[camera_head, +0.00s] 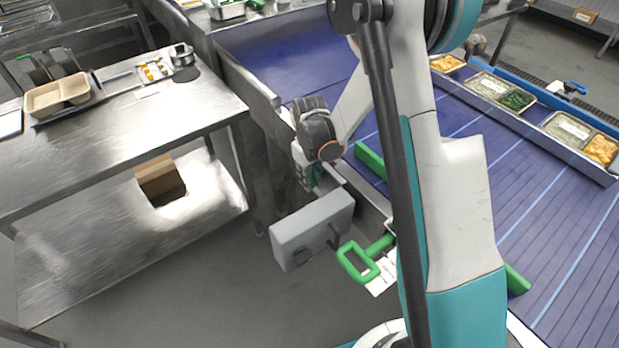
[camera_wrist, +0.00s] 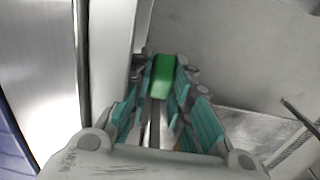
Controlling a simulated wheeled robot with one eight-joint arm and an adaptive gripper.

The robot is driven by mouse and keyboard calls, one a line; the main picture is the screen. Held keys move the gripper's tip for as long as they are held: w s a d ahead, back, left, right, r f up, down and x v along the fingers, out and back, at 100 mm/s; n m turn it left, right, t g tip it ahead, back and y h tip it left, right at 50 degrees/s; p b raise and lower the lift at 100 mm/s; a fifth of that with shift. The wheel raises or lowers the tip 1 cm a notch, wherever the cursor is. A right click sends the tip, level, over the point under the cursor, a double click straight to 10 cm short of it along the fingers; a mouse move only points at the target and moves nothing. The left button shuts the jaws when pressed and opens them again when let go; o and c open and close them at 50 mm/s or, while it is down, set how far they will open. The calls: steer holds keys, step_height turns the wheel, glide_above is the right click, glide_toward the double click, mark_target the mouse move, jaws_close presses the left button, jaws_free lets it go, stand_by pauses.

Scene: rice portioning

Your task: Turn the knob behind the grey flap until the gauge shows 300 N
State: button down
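A light grey box-like panel (camera_head: 312,228), which looks like the flap, hangs at the conveyor's near side in the head view. My gripper (camera_wrist: 162,78) reaches down behind it; in the head view, the panel and my wrist hide most of the fingers. In the wrist view, the fingertips close in on both sides of a green block-like piece (camera_wrist: 162,70), apparently the knob, and look in contact with it. A grey flat surface (camera_wrist: 230,45) stands close on the right of the fingers. No gauge reading can be made out in either view.
A green loop handle (camera_head: 358,262) with a white tag sits right of the panel. The blue conveyor (camera_head: 540,190) carries food trays (camera_head: 505,92) behind my arm. A steel table (camera_head: 110,140) stands left, with a brown box (camera_head: 160,180) on its lower shelf. Floor before the panel is clear.

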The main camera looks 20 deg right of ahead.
steer(key=shift+s+d+f+t+y+b, duration=0.1)
steer(key=shift+s+t+y+b, duration=0.05)
steer(key=shift+t+b, duration=0.3)
steer(key=shift+s+f+t+y+b, duration=0.1)
steer(key=shift+t+y+b, duration=0.1)
steer(key=shift+t, duration=0.35)
steer(key=shift+r+t, duration=0.15)
steer(key=shift+t, duration=0.35)
steer(key=c, duration=1.8)
jaws_free()
steer(key=shift+o, duration=0.2)
steer(key=shift+r, duration=0.1)
steer(key=v, duration=1.2)
steer(key=shift+d, duration=0.15)
